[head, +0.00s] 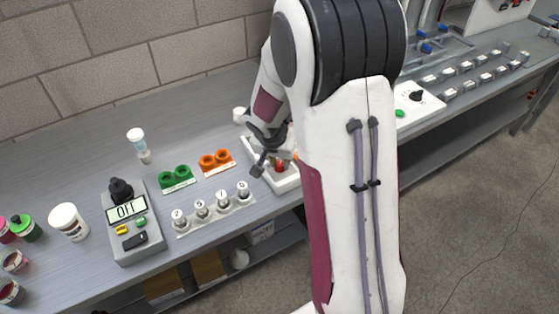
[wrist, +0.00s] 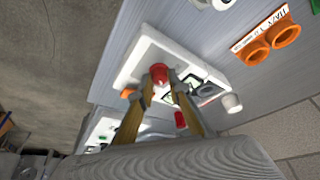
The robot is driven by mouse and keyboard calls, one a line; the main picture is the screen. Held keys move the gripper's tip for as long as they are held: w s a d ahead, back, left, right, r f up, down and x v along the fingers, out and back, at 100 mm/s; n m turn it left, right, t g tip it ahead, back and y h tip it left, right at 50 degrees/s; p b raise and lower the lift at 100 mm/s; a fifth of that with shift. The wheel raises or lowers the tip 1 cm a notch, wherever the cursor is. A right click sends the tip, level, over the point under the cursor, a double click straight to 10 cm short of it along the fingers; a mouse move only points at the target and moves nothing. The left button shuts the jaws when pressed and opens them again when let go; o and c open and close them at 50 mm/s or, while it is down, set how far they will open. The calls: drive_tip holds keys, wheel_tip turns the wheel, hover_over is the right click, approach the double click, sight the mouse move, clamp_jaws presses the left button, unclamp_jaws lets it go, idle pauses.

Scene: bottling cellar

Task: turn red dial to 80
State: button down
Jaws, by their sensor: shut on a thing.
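The red dial (wrist: 158,72) stands on a white panel (wrist: 148,50) in the wrist view. My gripper (wrist: 161,84) is at the dial, with one finger on each side, and is shut on it. In the head view my gripper (head: 272,150) reaches down over the white panel (head: 288,184), and a small part of the red dial (head: 280,167) shows under it. My arm hides much of the panel. The dial's pointer and the number it stands at cannot be read.
Green cups (head: 175,178), orange cups (head: 216,163) and a strip of numbered knobs (head: 213,210) lie left of the panel. A grey meter (head: 135,233) reads OFF. Another white panel with a black knob (head: 415,97) is right of my arm. A smaller red part (wrist: 180,119) shows near my fingers.

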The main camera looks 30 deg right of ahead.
idle(0.4)
drive_tip(key=c, duration=1.9)
unclamp_jaws()
drive_tip(key=shift+r, duration=0.1)
drive_tip(key=v, duration=1.1)
drive_tip(key=shift+r, duration=0.4)
drive_tip(key=shift+s+a+n, duration=0.1)
drive_tip(key=shift+n, duration=0.2)
